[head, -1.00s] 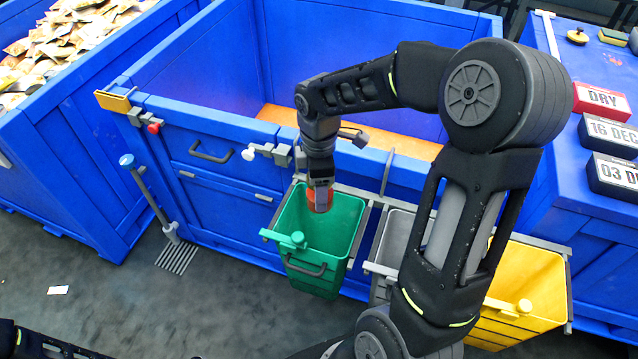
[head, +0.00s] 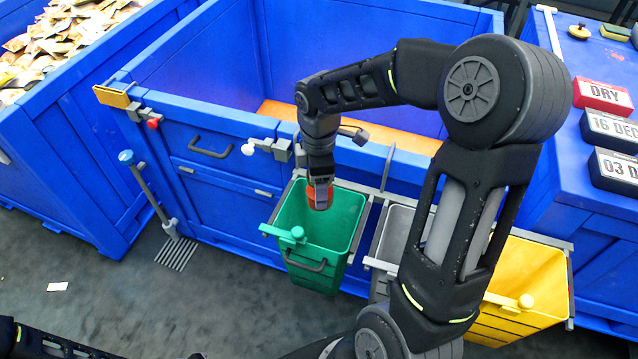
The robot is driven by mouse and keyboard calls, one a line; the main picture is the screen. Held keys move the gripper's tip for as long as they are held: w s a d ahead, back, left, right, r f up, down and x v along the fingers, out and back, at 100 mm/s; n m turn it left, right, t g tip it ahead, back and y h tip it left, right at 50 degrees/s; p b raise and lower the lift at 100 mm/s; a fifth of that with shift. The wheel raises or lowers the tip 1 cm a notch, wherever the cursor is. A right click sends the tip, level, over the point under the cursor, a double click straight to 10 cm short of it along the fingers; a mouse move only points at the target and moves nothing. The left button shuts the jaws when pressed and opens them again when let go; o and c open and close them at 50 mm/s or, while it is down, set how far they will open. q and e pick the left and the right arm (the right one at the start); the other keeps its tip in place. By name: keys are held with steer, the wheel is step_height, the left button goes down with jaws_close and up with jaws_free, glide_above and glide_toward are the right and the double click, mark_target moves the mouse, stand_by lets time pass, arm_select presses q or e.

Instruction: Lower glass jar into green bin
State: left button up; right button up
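The green bin (head: 338,245) hangs on a rail at the front of the large blue crate, with its mouth open upward. My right gripper (head: 320,193) points down over the bin's mouth, near its back left part. An orange-red jar (head: 312,198) shows between and beside its fingers, and the gripper appears shut on it. The fingers hide much of the jar, and its glass and lid cannot be made out. Its exact height against the bin's rim is hard to tell. My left gripper is out of view; only a bit of that arm shows at the bottom left.
A grey bin (head: 394,232) and a yellow bin (head: 530,285) hang to the right of the green one. The large blue crate (head: 215,125) stands behind. A blue-topped post (head: 145,190) stands left. Grey floor (head: 190,320) is clear in front.

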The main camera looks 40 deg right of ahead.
steer(key=shift+f+b, duration=1.15)
steer(key=shift+f, duration=0.5)
step_height(320, 180, down, 29)
steer(key=b, duration=2.1)
stand_by(1.0)
steer(key=shift+r, duration=0.15)
stand_by(0.8)
steer(key=o, duration=1.8)
steer(key=shift+r+p, duration=0.95)
steer(key=shift+r, duration=2.95)
